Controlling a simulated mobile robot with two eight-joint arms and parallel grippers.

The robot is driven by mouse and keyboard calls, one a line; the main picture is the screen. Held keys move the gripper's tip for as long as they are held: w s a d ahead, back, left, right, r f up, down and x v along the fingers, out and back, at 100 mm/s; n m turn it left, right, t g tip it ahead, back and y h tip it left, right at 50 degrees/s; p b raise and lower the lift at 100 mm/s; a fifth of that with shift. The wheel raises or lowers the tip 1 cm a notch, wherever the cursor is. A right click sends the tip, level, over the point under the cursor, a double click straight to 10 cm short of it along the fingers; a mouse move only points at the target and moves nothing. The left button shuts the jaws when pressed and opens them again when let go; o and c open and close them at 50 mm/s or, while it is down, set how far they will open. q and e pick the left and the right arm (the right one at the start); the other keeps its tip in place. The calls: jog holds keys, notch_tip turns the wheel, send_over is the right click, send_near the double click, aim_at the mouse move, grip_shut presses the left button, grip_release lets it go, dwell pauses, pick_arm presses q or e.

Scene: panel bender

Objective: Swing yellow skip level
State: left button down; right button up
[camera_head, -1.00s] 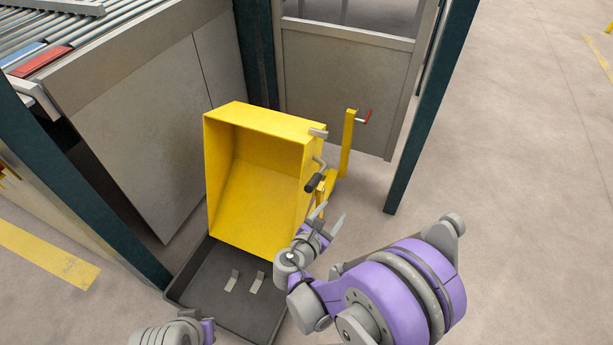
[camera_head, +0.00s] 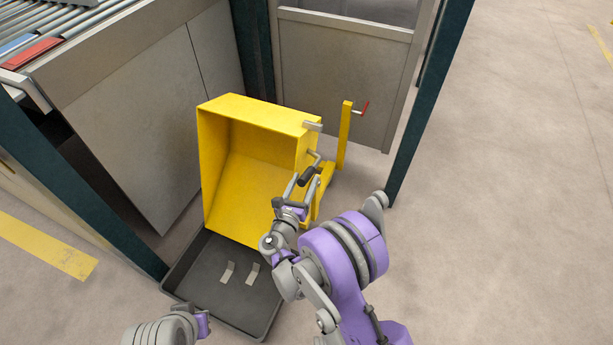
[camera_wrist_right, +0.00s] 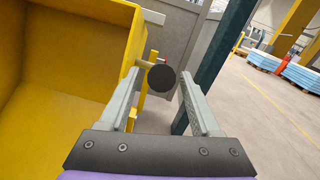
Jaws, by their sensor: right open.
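The yellow skip (camera_head: 245,170) is tilted, its open side facing me, above a dark grey tray; it fills the left of the right wrist view (camera_wrist_right: 60,75). A crank with a black handle (camera_head: 309,176) sticks out from the skip's right side. In the right wrist view the handle's round end (camera_wrist_right: 161,78) lies between and just beyond the fingertips. My right gripper (camera_head: 296,187) is open at the handle, its fingers on either side in the wrist view; contact cannot be told. My left arm (camera_head: 165,330) shows at the bottom edge, but its fingers are not visible.
The dark tray (camera_head: 198,268) on the floor holds two small metal brackets. A yellow post (camera_head: 345,135) with a red-handled crank stands right of the skip. Dark green posts (camera_head: 425,100) and grey panels (camera_head: 140,115) enclose the area. The floor at right is clear.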

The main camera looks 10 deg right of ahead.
jog(key=shift+x, duration=1.25)
grip_shut()
jog(key=shift+s, duration=0.1)
dwell(0.4)
